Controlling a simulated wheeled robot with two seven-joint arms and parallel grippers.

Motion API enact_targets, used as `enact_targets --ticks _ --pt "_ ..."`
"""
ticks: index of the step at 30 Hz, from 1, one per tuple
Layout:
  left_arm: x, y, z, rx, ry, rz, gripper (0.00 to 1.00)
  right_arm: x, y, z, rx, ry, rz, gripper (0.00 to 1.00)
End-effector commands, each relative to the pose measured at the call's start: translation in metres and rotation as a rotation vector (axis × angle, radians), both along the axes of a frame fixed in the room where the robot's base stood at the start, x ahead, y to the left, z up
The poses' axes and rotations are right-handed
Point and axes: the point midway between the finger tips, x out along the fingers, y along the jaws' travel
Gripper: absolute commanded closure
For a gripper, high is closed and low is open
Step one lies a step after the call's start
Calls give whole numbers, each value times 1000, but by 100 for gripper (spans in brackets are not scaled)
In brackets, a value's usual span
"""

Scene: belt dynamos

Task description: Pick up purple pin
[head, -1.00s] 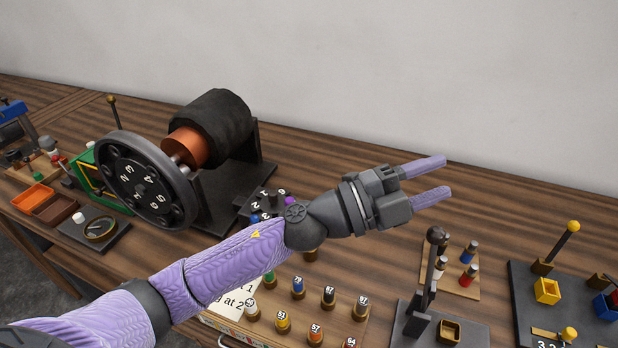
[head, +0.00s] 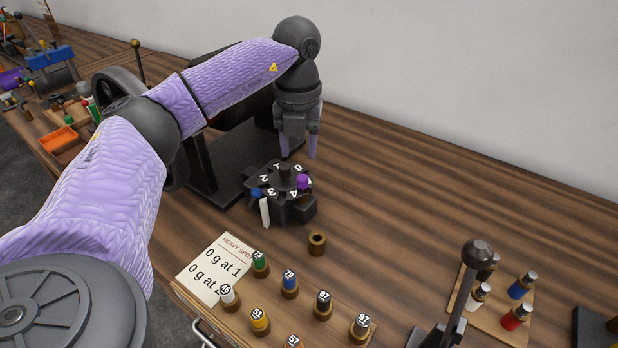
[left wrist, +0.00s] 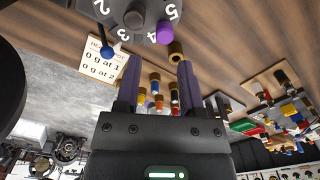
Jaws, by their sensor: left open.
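The purple pin (head: 302,182) stands in the dark numbered rotor (head: 285,172) on the bench. In the left wrist view the purple pin (left wrist: 165,33) shows at the rotor's edge, near the upper middle. My left gripper (head: 312,152) points down behind and above the rotor, open and empty. In the left wrist view its two purple fingers (left wrist: 158,82) are apart with nothing between them. My right gripper is not in view.
An empty brass socket (head: 317,243) stands in front of the rotor. A rack with several numbered pins (head: 290,284) and a paper card (head: 216,268) lie nearer. A lever (head: 462,290) rises at the right. The bench right of the rotor is clear.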

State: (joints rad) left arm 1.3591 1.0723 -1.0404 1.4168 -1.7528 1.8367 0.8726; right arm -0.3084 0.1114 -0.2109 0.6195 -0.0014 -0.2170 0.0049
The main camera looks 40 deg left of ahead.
Motion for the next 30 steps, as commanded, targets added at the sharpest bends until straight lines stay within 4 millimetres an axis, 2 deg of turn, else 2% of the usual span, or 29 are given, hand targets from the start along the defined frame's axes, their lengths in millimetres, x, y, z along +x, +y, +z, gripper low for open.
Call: enact_targets --ticks 6,9,17,24,30 --pt "2 -4 -44 -3 2 -4 50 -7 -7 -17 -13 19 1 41" --pt "2 -4 -58 -3 1 -4 50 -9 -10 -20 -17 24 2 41" --pt "2 -5 -60 -4 -3 -5 50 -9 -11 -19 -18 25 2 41" --pt "2 -5 -60 -5 -2 -6 100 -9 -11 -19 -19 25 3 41" --pt "2 -5 -60 -5 -2 -6 100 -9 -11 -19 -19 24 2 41"
